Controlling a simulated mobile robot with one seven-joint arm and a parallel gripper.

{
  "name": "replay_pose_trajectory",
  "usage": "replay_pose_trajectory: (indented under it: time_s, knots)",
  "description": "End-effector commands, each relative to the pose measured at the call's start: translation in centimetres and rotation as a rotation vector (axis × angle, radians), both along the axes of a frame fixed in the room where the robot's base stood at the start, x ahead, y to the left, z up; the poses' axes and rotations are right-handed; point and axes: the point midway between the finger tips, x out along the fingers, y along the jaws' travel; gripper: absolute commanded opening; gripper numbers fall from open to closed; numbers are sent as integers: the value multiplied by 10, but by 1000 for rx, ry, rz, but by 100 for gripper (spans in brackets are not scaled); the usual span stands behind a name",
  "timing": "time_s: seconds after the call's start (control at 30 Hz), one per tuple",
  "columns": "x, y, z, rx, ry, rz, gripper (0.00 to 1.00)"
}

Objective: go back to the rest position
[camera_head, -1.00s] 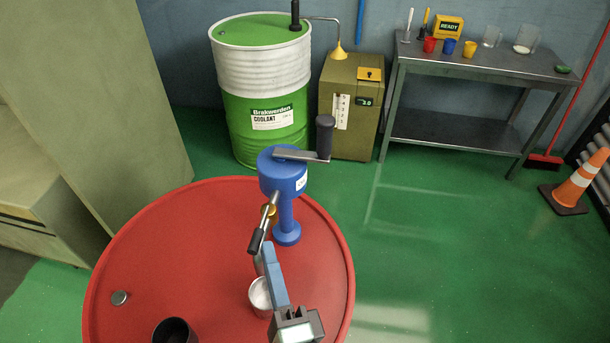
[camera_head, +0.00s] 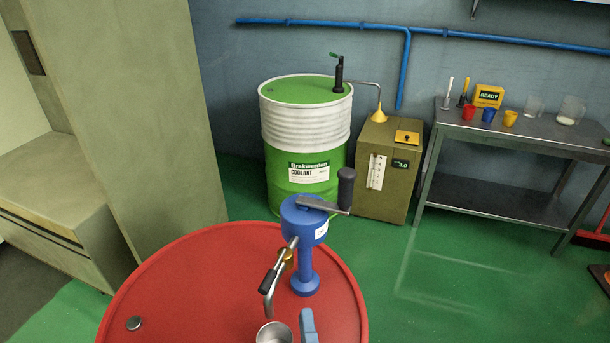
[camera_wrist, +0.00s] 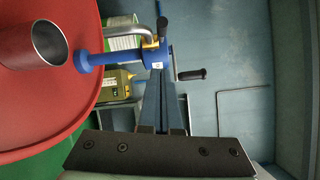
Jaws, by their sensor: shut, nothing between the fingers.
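My gripper (camera_head: 308,326) shows only as a blue-grey finger piece at the bottom edge of the head view; the rest is cut off. In the wrist view its two blue-grey fingers (camera_wrist: 160,90) are together with nothing between them. A metal cup (camera_head: 274,333) stands on the red drum (camera_head: 190,285) just left of my gripper. The cup also shows at the upper left of the wrist view (camera_wrist: 48,42). The blue hand pump (camera_head: 305,240), with its crank and spout, stands upright on the drum, beyond my gripper. I cannot tell the exact gap between gripper and pump.
A green and white coolant drum (camera_head: 305,150) and an olive dispenser box (camera_head: 384,175) stand by the back wall. A beige cabinet (camera_head: 135,110) is at the left.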

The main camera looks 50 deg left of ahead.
Motion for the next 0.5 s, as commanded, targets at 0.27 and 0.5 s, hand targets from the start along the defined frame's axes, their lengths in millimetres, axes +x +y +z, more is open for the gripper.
replay_pose_trajectory:
  time_s: [0.27,0.5]
  knots:
    - [-41,-36,-7,-2,3,-3,0]
    - [-60,-53,-5,0,0,-3,0]
